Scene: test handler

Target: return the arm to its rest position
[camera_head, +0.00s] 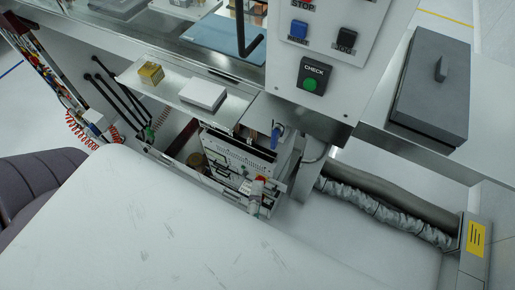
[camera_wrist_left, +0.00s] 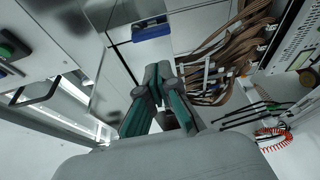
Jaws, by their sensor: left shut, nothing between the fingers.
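My left gripper (camera_wrist_left: 157,72) shows in the left wrist view. Its two dark fingers with teal sides come together at their tips, with nothing between them. They are in front of grey panels and beside a bundle of brown ribbon cables (camera_wrist_left: 215,70), and I see no contact with either. In the head view I cannot clearly make out the fingers; a large pale surface fills the lower part of the picture. My right gripper is in neither view.
The head view shows a panel with a green CHECK button (camera_head: 310,85), a lidded grey box (camera_head: 432,90), a shelf with a gold block (camera_head: 150,73) and a white block (camera_head: 203,94), an open cabinet with electronics (camera_head: 240,150), and a corrugated hose (camera_head: 385,212). A blue handle (camera_wrist_left: 151,32) is above the fingers.

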